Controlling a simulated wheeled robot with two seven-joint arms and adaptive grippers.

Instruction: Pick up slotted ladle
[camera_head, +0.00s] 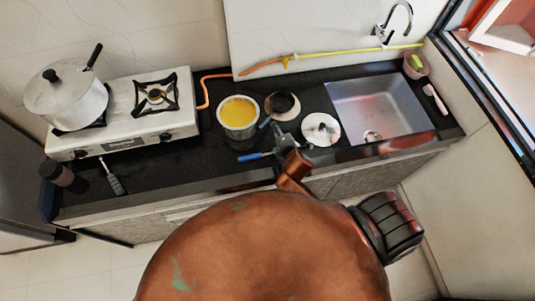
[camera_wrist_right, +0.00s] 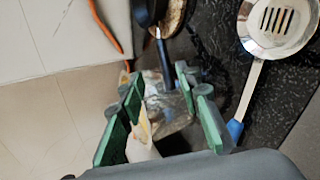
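The slotted ladle has a round silvery head (camera_head: 321,129) lying on the dark counter, left of the sink. Its blue handle tip (camera_head: 250,157) shows at the counter's front, and my gripper hides part of the handle. In the right wrist view the slotted head (camera_wrist_right: 283,22) is at the upper right, and the handle runs down to its blue end (camera_wrist_right: 235,128). My right gripper (camera_head: 284,143) is over the counter's front, above the handle in the head view. In its wrist view the green-padded fingers (camera_wrist_right: 165,115) are apart, with the handle to their right. My left gripper is not in view.
A steel pot with yellow contents (camera_head: 238,115) stands behind the gripper, beside a dark pan-like utensil (camera_head: 282,105). The stove (camera_head: 125,112) with a lidded pot (camera_head: 66,93) is left. The sink (camera_head: 378,108) is right. Bare counter (camera_head: 185,165) lies front left.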

